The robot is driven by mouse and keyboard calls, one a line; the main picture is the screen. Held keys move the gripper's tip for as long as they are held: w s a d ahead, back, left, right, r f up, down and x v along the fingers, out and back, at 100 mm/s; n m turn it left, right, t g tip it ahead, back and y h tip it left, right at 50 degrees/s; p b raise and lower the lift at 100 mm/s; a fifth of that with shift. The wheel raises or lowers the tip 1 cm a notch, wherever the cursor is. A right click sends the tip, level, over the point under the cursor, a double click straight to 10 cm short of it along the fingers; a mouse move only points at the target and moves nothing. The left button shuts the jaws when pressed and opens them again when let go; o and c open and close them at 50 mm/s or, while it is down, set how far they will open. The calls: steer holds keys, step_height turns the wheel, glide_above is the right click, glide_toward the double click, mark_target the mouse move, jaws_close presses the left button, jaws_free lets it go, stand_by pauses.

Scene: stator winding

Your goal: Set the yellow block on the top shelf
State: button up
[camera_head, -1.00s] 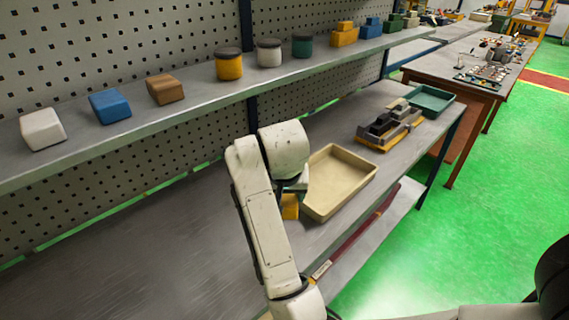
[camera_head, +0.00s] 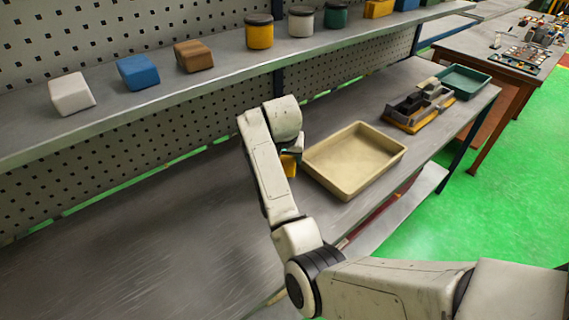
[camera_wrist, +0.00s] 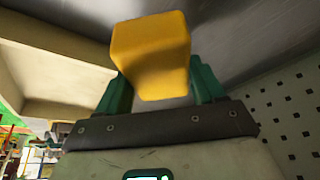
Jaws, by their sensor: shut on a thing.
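The yellow block (camera_wrist: 152,52) is held between the green fingers of my gripper (camera_wrist: 160,88) in the wrist view. In the head view the block (camera_head: 288,164) shows only in part behind my arm, with my gripper (camera_head: 291,153) mostly hidden there too. They are beside the left end of the cream tray, over the lower bench (camera_head: 130,235). I cannot tell the exact height above the bench. The top shelf (camera_head: 225,75) runs along the perforated panel, above and behind my gripper.
On the shelf stand a white block (camera_head: 71,94), a blue block (camera_head: 139,72), a brown block (camera_head: 194,56) and several lidded jars (camera_head: 259,33). Bare shelf lies between the brown block and the yellow jar. The cream tray (camera_head: 394,161) and a grey-and-yellow part (camera_head: 418,108) are on the bench.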

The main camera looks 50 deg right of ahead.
steer(key=shift+w+d+f, duration=0.4)
steer(key=shift+w+f, duration=0.15)
steer(key=shift+f, duration=0.25)
steer(key=shift+f+p, duration=0.4)
steer(key=shift+f, duration=1.2)
steer(key=shift+f, duration=0.2)
steer(key=o, duration=0.9)
